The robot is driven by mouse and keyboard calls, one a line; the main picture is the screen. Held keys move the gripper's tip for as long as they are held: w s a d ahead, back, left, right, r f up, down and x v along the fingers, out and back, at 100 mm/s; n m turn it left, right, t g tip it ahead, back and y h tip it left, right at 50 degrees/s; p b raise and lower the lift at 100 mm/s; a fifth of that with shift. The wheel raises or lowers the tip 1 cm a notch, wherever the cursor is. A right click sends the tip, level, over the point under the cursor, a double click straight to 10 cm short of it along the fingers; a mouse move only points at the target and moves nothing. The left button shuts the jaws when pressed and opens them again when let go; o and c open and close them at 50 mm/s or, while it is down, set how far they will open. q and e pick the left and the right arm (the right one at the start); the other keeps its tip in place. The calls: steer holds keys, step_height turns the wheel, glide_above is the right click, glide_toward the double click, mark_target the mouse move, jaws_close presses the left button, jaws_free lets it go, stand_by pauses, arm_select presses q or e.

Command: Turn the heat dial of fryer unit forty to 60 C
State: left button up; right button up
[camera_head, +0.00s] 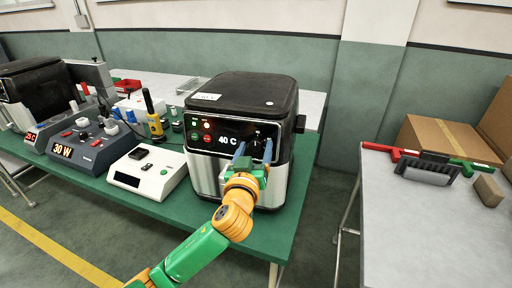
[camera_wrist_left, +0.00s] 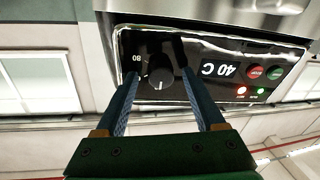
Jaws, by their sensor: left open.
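The fryer (camera_head: 207,172) is a black and silver unit on the green table, and its display (camera_head: 228,141) reads 40 C. In the left wrist view the front panel appears upside down, with the same 40 C display (camera_wrist_left: 230,70). The black heat dial (camera_wrist_left: 160,74) has a white pointer mark, and an 80 is printed beside it. My left gripper (camera_head: 254,152) is open at the right part of the panel. In the left wrist view its blue fingers (camera_wrist_left: 161,85) stand on either side of the dial; I cannot tell whether they touch it. My right gripper is not in view.
A white scale (camera_head: 147,172), a dark box reading 30 W (camera_head: 85,146) and a yellow handheld device (camera_head: 153,115) stand left of the fryer. A grey table (camera_head: 400,230) with a brush-like tool and cardboard boxes is at right, across a floor gap.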

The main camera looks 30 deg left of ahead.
arm_select(q)
steer(key=shift+s, duration=0.15)
steer(key=c, duration=0.6)
jaws_close()
